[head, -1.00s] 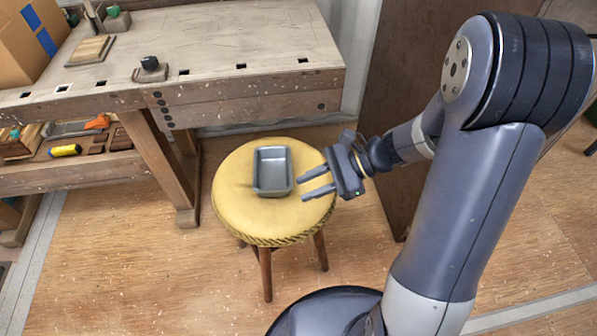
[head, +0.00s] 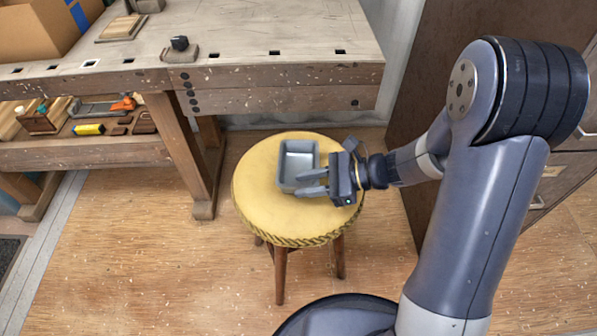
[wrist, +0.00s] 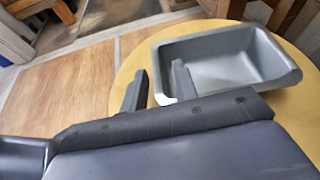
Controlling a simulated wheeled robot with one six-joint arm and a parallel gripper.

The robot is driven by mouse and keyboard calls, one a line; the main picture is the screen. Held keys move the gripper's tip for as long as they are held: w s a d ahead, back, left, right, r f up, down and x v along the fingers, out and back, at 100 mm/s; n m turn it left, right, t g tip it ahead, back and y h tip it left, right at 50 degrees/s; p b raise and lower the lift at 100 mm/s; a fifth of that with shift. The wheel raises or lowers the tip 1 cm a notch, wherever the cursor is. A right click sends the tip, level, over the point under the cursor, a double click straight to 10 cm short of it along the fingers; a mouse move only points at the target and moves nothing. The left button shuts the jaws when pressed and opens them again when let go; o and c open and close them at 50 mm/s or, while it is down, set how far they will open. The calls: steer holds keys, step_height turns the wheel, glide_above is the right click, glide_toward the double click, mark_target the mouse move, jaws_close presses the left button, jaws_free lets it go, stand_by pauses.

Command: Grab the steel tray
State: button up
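The steel tray (head: 297,160) is a grey, open, rectangular pan lying upright and empty on the yellow round stool (head: 256,205). My gripper (head: 299,182) reaches in from the right at the tray's near end. Its two fingers are spread apart. In the head view one finger overlaps the tray's inside and the other shows in front of its near wall. In the wrist view the tray (wrist: 235,60) fills the upper right. One finger of my gripper (wrist: 160,68) overlaps the tray there and the other is outside it. Whether either finger touches the wall cannot be told.
A wooden workbench (head: 270,95) stands behind and left of the stool, with a cardboard box (head: 40,28) and a small block on top. Its lower shelf holds several tools. A brown cabinet (head: 440,80) stands at the right. The floor left of the stool is clear.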

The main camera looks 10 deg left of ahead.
steer(key=shift+x, duration=1.1)
steer(key=shift+c, duration=0.6)
jaws_close()
